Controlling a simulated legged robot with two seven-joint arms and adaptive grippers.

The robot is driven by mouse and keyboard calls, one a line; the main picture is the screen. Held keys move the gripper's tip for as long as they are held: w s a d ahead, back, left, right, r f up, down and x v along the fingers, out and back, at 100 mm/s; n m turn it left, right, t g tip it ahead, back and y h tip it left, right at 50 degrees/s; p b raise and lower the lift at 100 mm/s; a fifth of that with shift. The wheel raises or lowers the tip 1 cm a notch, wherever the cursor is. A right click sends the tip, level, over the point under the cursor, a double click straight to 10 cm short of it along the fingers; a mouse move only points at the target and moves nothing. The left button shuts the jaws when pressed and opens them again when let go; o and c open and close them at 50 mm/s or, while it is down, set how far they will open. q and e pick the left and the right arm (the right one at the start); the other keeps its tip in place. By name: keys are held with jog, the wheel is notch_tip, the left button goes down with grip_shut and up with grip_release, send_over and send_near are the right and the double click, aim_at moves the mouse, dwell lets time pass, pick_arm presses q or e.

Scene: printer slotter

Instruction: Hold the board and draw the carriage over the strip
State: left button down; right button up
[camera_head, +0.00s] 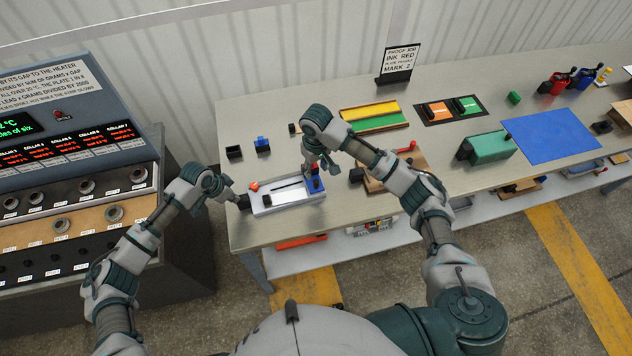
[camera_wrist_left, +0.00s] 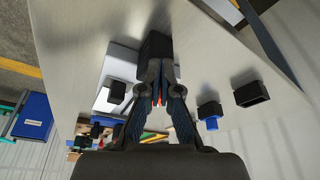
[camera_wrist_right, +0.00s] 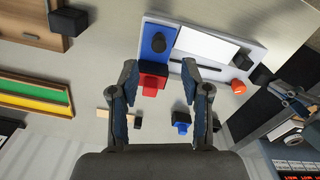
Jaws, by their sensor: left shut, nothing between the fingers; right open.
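The pale board (camera_head: 290,201) lies on the bench's left part, also in the right wrist view (camera_wrist_right: 256,58). A bright white strip (camera_wrist_right: 205,45) lies on it, beside a dark slot. A blue carriage (camera_wrist_right: 154,28) with a black knob sits across one end, with a red block (camera_wrist_right: 153,82) at its edge. A black block (camera_wrist_right: 262,75) and an orange-red knob (camera_wrist_right: 238,87) are at the other end. My left gripper (camera_head: 235,199) is shut and empty beside the black block; contact is unclear. My right gripper (camera_wrist_right: 160,66) is open above the carriage end, its fingers appearing either side of the red block.
A black box (camera_head: 234,152) and a blue-and-black block (camera_head: 262,145) stand behind the board. A yellow-and-green tray (camera_head: 374,107) and a sign (camera_head: 397,77) are farther back. A wooden board (camera_head: 378,184) lies close on the right. The bench's front-left edge is near.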

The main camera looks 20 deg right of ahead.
aim_at(315, 181)
notch_tip(315, 181, down, 9)
jog(key=shift+r, duration=0.1)
grip_shut()
jog(key=shift+a, duration=0.1)
